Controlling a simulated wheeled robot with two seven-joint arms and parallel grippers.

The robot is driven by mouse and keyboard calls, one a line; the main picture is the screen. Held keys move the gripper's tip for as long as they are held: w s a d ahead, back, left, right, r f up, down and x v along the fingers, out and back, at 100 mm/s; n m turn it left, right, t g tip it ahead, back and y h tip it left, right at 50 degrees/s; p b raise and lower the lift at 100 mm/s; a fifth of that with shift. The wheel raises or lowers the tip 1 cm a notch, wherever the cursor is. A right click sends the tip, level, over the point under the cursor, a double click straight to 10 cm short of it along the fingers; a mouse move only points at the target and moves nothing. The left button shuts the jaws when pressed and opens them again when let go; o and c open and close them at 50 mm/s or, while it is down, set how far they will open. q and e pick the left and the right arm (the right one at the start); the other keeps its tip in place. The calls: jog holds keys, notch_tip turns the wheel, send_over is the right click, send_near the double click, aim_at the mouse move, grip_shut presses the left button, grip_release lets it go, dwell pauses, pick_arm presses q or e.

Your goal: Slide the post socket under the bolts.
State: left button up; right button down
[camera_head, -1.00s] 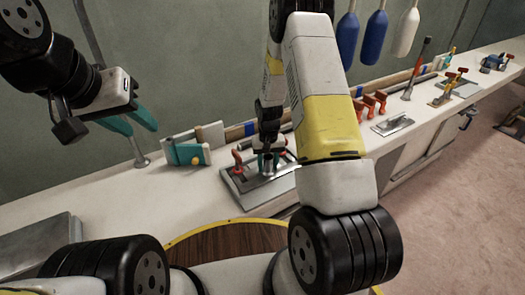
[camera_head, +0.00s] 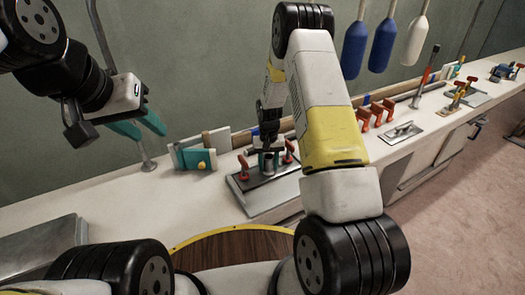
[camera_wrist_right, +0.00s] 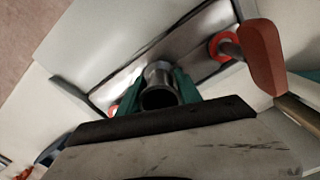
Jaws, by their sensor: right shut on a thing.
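The post socket is a short metal tube on a flat steel plate; its tube (camera_head: 268,162) shows at the bench in the head view and its open mouth (camera_wrist_right: 160,96) in the right wrist view. My right gripper (camera_head: 268,150) points down and is shut on the tube, with teal fingers (camera_wrist_right: 160,88) on both sides. Two bolts with red-orange handles stand beside it, the left bolt (camera_head: 243,166) and the right bolt (camera_head: 289,150); one handle (camera_wrist_right: 262,57) is large in the wrist view. Whether the plate's edges lie under the bolts is unclear. My left gripper (camera_head: 139,127) is open and empty above the bench.
Orange clamps (camera_head: 377,112) and a flat trowel-like tool (camera_head: 401,133) lie to the right. Blue and white paddles (camera_head: 378,40) hang behind. The bench's left surface (camera_head: 110,190) is mostly clear.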

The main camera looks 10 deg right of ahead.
jog(key=c, duration=0.7)
grip_release()
jog(key=s+r+t+y, duration=0.1)
jog(key=s+r, duration=0.2)
jog(key=r, duration=1)
jog(key=s+r+t, duration=0.1)
jog(key=s+r, duration=0.3)
jog(key=r, duration=1)
jog(key=s+r+t, duration=0.1)
jog(key=s+r, duration=0.3)
jog(key=s, duration=0.3)
jog(key=s+r+t, duration=0.1)
jog(key=s+r, duration=0.3)
jog(key=s, duration=0.3)
jog(key=s+r+n+t+y, duration=0.1)
jog(key=s+r, duration=0.3)
jog(key=s, duration=0.4)
jog(key=shift+a+r+t, duration=0.25)
jog(key=shift+t, duration=0.35)
